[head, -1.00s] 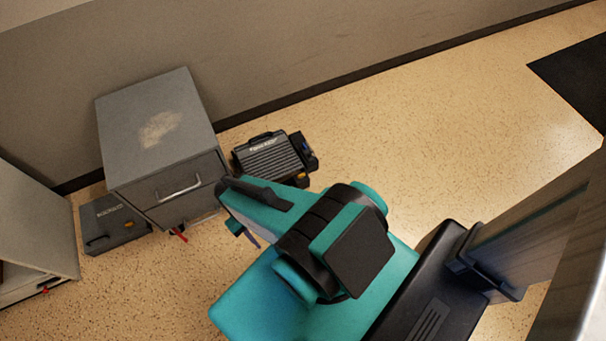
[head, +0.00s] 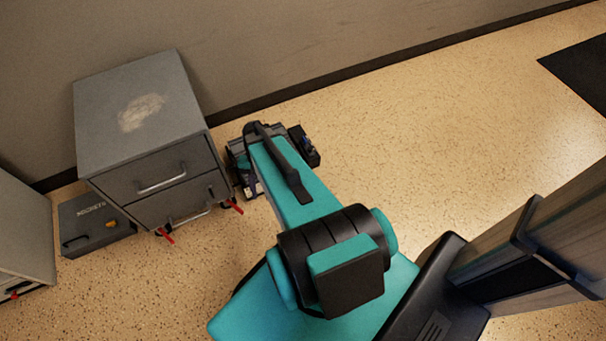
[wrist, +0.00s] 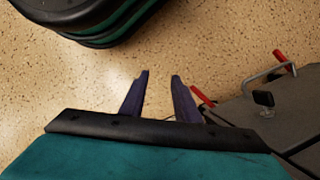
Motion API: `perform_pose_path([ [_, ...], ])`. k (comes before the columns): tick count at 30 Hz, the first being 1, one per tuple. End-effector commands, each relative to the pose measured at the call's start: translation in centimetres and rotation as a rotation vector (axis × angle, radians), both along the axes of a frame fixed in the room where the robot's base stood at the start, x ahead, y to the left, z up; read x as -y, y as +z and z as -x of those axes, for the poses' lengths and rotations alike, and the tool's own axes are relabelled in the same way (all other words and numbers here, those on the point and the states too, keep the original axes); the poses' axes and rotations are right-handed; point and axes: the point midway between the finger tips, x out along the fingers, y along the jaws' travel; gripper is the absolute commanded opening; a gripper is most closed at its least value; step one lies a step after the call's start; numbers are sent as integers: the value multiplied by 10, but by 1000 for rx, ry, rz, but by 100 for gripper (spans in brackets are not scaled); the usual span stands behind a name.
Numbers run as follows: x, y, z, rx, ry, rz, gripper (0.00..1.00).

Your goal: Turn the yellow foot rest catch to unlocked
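The dark foot rest (head: 238,158) lies on the floor against the wall, right of the grey drawer cabinet. My arm covers most of it in the head view. Its yellow catch is hidden now; a small yellow spot showed at its front edge earlier. In the wrist view my gripper (wrist: 160,76) has its two dark fingers apart, with only bare floor between them. In the head view my arm reaches over the foot rest, and I cannot tell how near the fingertips are to it. The foot rest is not clearly seen in the wrist view.
The grey cabinet (head: 150,150) with red caster levers stands left of my arm; its handle (wrist: 270,74) shows in the wrist view. A flat grey case (head: 85,235) with an orange-yellow spot lies left of it. A small black box (head: 304,148) sits right of the foot rest.

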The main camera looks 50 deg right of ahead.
Motion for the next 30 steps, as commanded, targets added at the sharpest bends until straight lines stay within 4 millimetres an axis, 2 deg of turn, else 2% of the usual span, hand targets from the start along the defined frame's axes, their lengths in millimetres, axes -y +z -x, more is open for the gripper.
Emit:
perform_pose_path([
  [1,14,-13,-7,5,-48,3,29],
  [7,62,-25,-22,13,-231,7,29],
  [15,131,-38,-32,21,-473,9,29],
  [22,193,-45,-31,27,-676,5,29],
  [30,264,-49,-17,33,-904,-4,29],
])
